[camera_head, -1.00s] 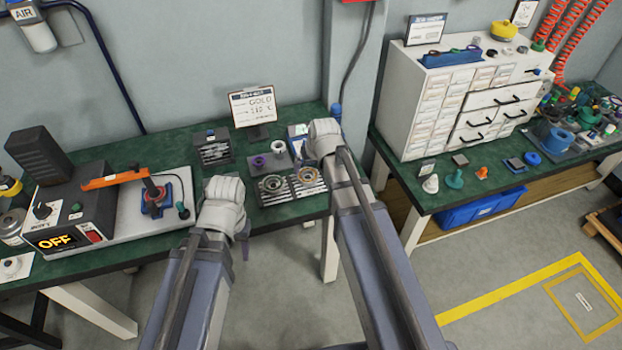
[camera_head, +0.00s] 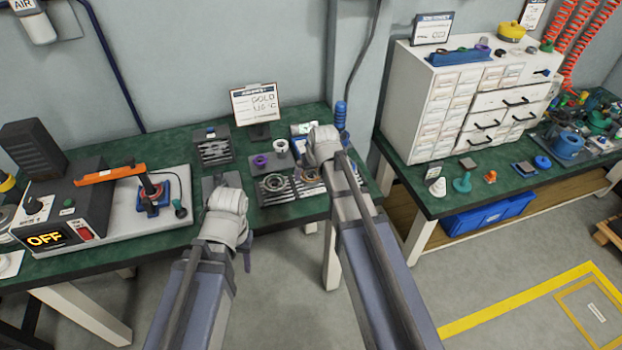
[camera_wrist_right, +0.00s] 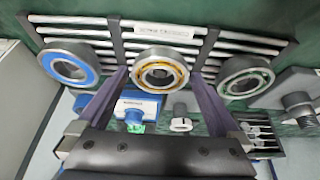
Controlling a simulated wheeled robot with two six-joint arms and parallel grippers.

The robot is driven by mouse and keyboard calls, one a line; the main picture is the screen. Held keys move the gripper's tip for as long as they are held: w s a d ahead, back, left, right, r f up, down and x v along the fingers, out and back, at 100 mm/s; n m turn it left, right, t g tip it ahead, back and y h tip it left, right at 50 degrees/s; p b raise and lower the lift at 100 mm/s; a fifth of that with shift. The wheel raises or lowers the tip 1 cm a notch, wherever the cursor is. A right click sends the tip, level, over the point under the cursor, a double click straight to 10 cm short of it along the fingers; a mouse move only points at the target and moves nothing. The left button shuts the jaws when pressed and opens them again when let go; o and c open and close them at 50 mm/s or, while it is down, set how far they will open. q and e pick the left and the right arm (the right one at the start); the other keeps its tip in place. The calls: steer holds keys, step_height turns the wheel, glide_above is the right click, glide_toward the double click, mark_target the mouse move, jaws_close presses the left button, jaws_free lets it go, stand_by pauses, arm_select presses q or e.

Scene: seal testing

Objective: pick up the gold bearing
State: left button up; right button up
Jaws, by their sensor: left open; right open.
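The gold bearing (camera_wrist_right: 160,73), a steel ring with a gold inner part, lies on a slatted rack (camera_wrist_right: 110,35) in the right wrist view, between a blue-sealed bearing (camera_wrist_right: 68,68) and a green-tinted bearing (camera_wrist_right: 245,82). My right gripper (camera_wrist_right: 158,79) is open, its two fingers either side of the gold bearing in the picture; contact cannot be told. In the head view my right gripper (camera_head: 323,147) hides part of the rack; one bearing (camera_head: 275,186) shows clear at its left. My left gripper (camera_head: 229,218) is open at the bench's front edge, its fingertips mostly hidden.
A sign (camera_head: 255,104) stands behind the rack. Small purple and white parts (camera_head: 270,156) and a blue bottle (camera_head: 341,115) stand close by. A heater box reading OFF (camera_head: 65,215) is at the left. A drawer cabinet (camera_head: 470,100) stands on the right bench.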

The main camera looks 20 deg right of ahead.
steer(key=c, duration=1.5)
steer(key=shift+o, duration=0.2)
steer(key=shift+r, duration=0.15)
step_height(320, 180, up, 10)
steer(key=p, duration=1)
